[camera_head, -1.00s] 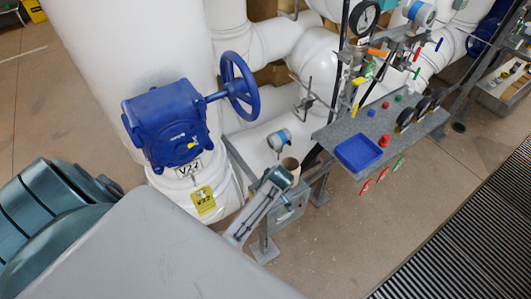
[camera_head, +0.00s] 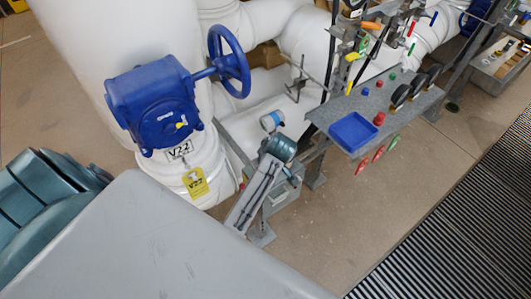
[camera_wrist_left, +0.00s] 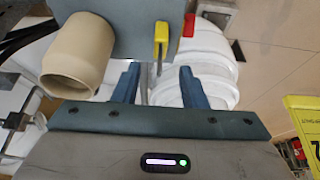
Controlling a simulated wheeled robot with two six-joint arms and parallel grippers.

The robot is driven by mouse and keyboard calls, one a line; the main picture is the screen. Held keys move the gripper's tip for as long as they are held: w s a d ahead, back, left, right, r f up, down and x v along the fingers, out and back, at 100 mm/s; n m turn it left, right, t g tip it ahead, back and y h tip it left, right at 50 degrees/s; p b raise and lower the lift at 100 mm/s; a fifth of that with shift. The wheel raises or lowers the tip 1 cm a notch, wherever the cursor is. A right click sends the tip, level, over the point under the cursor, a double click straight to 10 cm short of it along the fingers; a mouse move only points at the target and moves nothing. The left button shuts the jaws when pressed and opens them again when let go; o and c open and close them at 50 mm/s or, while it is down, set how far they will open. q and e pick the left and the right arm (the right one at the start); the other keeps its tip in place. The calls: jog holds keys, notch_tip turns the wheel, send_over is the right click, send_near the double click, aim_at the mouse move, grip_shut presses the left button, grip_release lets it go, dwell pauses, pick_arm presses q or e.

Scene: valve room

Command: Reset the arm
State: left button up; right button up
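The left wrist view shows my left gripper (camera_wrist_left: 158,74) with its two fingers apart. A yellow-gripped lever (camera_wrist_left: 161,40) on a grey-blue plate (camera_wrist_left: 120,25) lies in line with the gap. I cannot tell whether its thin shaft reaches between the fingertips. A beige cylinder (camera_wrist_left: 77,58) sticks out left of the fingers, and a red piece (camera_wrist_left: 188,25) sits right of the lever. In the head view my left wrist (camera_head: 280,147) is over a small grey stand (camera_head: 284,194); the fingers are hidden there. My right gripper is not in view.
A grey panel (camera_head: 405,113) carries a blue tray (camera_head: 353,132), buttons and gauges at right. White pipes fill the back. Open floor and grating (camera_head: 450,240) lie right.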

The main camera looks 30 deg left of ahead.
pick_arm(q)
jog(key=shift+v, duration=1.2)
jog(key=shift+s, duration=0.1)
